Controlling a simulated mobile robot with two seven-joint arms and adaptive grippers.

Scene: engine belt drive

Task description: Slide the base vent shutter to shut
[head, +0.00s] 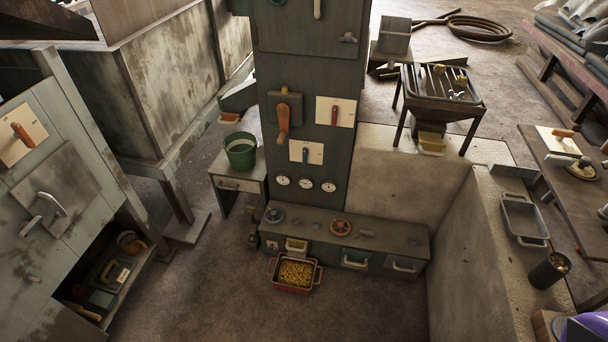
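A tall dark machine column (350,70) stands in the middle of the head view on a long low base (385,233). The base's front has a small opening with a pale yellow piece (296,246) at the left. To its right are a teal panel with a pale handle (355,258) and a grey panel with a pale handle (405,265). Which of these is the base vent shutter, and whether it stands open, I cannot tell at this size.
A red tray of yellow bits (295,274) sits on the floor against the base's front left. A green bucket (240,151) stands on a small side table at left. A concrete wall (475,260) bounds the right. The floor in front is otherwise clear.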

